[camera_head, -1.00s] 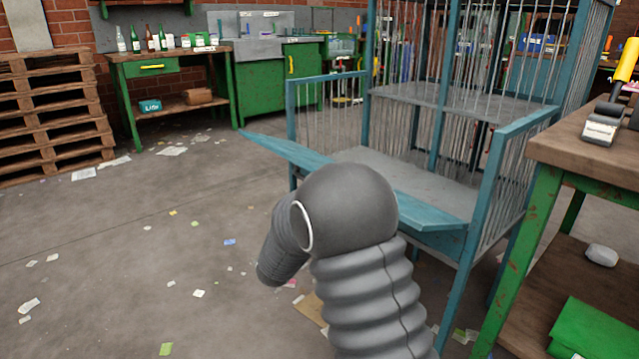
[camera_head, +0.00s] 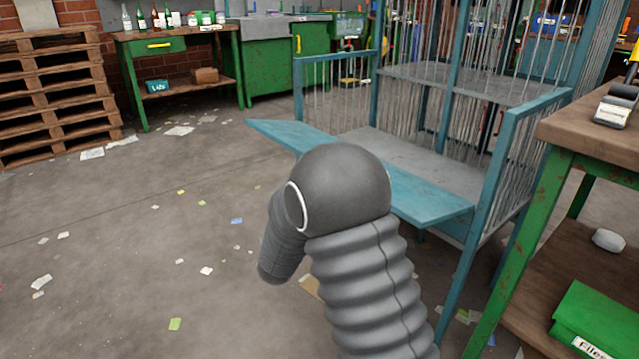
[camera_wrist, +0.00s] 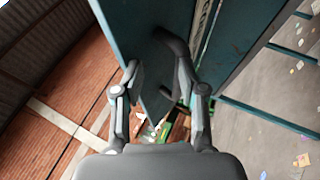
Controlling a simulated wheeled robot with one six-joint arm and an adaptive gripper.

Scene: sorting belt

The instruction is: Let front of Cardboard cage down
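The Cardboard cage (camera_head: 380,88) is a teal frame with wire bars and grey shelves, at the right in the head view. Its front (camera_head: 430,195) is a teal panel sloping outward and partly lowered, with its broad upper face showing. My arm covers the middle of the front edge. In the wrist view a teal panel (camera_wrist: 150,25), apparently this front, runs down between the fingers. My gripper (camera_wrist: 158,72) has its two fingers apart, one at each side of the panel's narrow end. I cannot tell if they touch it. The head view hides my gripper behind my arm.
A green-legged workbench (camera_head: 560,135) stands close at the right, with a green box (camera_head: 590,315) on its lower shelf. Stacked pallets (camera_head: 55,90) and a green bench (camera_head: 175,45) stand at the back left. The floor at left is open, with scattered paper scraps.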

